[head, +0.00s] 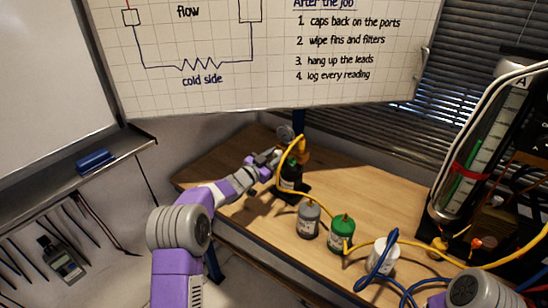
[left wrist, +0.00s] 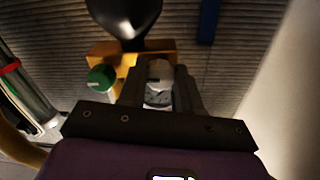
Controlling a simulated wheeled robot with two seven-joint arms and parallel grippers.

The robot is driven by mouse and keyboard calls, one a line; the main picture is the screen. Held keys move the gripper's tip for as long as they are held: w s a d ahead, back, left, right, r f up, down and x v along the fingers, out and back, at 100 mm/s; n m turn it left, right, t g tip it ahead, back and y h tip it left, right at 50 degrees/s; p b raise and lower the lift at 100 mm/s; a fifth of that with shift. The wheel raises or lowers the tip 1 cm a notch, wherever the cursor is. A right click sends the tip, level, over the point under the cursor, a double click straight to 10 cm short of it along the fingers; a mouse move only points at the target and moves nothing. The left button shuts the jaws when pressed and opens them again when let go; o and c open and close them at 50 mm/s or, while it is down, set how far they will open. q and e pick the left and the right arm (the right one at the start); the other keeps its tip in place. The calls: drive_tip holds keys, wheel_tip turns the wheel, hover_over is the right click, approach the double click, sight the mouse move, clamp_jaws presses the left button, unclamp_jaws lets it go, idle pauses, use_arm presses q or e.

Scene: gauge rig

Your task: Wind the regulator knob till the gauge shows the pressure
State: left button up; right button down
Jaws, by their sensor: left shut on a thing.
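My left gripper (head: 272,158) reaches over the bench to the regulator at its back. In the left wrist view, my left gripper (left wrist: 160,88) has its fingers closed about a small pale grey knob (left wrist: 160,70). A dial-like face with dark marks (left wrist: 158,99) shows just below the knob, partly hidden between the fingers; its reading is too small to tell. A brass-yellow body (left wrist: 105,53) lies behind the knob. My right gripper is not in view.
A grey bottle (head: 309,222), a green bottle (head: 342,233) and a white bottle (head: 383,259) stand on the wooden bench (head: 390,200). Yellow and blue hoses (head: 378,268) run among them. A glass cylinder with a red band (head: 465,160) stands at right. A whiteboard (head: 260,50) hangs behind.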

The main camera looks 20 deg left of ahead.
use_arm(q)
drive_tip(key=shift+f+m+b, duration=0.2)
drive_tip(key=shift+m+b, duration=0.75)
drive_tip(key=shift+m, duration=0.05)
drive_tip(key=shift+r+m+b, duration=0.1)
drive_tip(key=shift+m+b, duration=0.5)
drive_tip(key=shift+m, duration=0.4)
drive_tip(key=o, duration=1)
drive_tip(key=shift+o, duration=0.2)
drive_tip(key=shift+r, duration=0.1)
drive_tip(key=p+v, duration=0.1)
drive_tip(key=v, duration=0.6)
drive_tip(key=shift+s, duration=0.25)
drive_tip(key=shift+a, duration=0.1)
